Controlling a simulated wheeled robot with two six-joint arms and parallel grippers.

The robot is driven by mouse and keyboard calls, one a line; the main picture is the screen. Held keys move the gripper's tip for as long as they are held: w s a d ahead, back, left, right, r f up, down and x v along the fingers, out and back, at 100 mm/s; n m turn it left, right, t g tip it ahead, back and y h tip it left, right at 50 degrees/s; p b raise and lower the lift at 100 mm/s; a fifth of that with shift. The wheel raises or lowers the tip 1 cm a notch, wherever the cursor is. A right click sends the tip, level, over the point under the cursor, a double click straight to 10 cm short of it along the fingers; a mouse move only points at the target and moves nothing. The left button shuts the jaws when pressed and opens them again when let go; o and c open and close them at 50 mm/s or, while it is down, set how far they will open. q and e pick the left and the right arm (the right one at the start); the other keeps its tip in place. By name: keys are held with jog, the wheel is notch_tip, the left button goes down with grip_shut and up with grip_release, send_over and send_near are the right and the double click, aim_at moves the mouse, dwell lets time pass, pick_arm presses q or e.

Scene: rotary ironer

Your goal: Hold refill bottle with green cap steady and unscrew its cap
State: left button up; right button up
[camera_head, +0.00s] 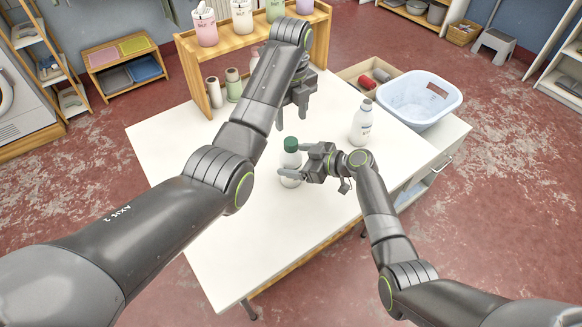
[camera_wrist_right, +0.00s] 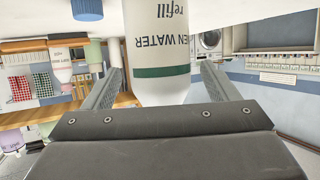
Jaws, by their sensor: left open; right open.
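The refill bottle (camera_head: 289,162) is white with a dark green cap (camera_head: 291,143) and stands upright on the white table. My right gripper (camera_head: 288,164) is open, with its fingers reaching in from the right on either side of the bottle. In the right wrist view, the bottle (camera_wrist_right: 158,40) appears upside down between the two spread fingers (camera_wrist_right: 163,88), with its lettering and green band visible; its cap is hidden there. I cannot tell whether a finger touches it. My left gripper (camera_head: 291,122) is open and empty, pointing down, above and behind the cap.
Another white bottle (camera_head: 361,126) stands right of my right gripper. A pale blue basin (camera_head: 420,99) and a box with red rolls (camera_head: 367,79) are at the back right. A wooden shelf (camera_head: 187,72) with canisters stands at the back left. The table's left and front are clear.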

aim_at(291, 141)
jog(key=shift+x, duration=0.9)
jog(key=shift+c, duration=0.3)
jog(key=c, duration=1.7)
pick_arm(q)
jog(key=m, duration=0.4)
pick_arm(e)
grip_shut()
pick_arm(q)
jog(key=shift+m, duration=0.3)
jog(key=shift+f, duration=4)
jog(key=shift+c, duration=0.4)
